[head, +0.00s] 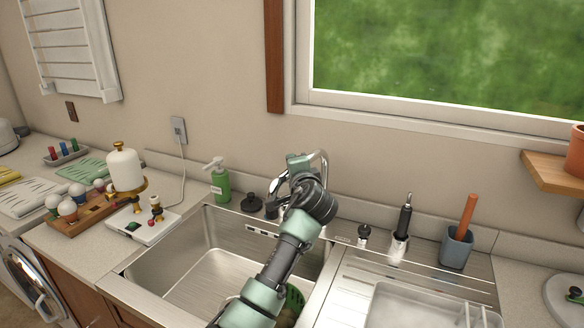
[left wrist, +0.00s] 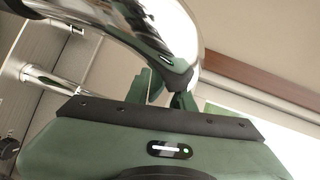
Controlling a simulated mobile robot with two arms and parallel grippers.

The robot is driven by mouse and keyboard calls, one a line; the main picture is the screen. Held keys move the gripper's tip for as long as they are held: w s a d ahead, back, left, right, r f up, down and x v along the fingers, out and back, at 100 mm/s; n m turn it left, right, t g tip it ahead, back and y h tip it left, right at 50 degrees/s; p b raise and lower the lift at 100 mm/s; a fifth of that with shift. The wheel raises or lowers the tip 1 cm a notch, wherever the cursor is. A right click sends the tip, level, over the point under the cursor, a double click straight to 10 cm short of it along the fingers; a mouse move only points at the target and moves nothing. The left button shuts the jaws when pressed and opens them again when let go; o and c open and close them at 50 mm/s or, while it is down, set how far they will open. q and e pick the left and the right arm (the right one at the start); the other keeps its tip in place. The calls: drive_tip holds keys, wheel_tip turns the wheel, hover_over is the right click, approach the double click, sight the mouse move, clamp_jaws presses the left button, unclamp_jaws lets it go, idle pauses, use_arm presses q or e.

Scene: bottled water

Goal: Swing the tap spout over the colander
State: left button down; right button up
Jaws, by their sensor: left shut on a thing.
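The chrome tap (head: 274,186) stands behind the sink, largely hidden by my left arm. Its curved spout (head: 323,160) shows just right of my left gripper (head: 300,163). In the left wrist view the shiny spout (left wrist: 150,30) arches close across the fingers, and my left gripper (left wrist: 168,88) is shut on it. A green rounded thing with holes, which looks like the colander (head: 294,300), sits in the sink at the lower right of the basin, mostly hidden behind my left arm. My right gripper is not in view.
The steel sink basin (head: 180,266) is otherwise bare. A green soap bottle (head: 220,183) and a black knob (head: 252,202) stand behind it. The window (head: 440,60) is above.

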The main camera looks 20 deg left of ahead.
use_arm(q)
drive_tip(key=shift+a, duration=0.15)
drive_tip(key=c, duration=1.3)
unclamp_jaws()
drive_tip(key=shift+o, duration=0.5)
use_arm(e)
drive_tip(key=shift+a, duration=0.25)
use_arm(q)
drive_tip(key=f+b+v, duration=0.1)
drive_tip(key=b+v, duration=0.1)
drive_tip(key=v, duration=0.5)
drive_tip(key=shift+s+r, duration=0.3)
drive_tip(key=shift+r, duration=0.15)
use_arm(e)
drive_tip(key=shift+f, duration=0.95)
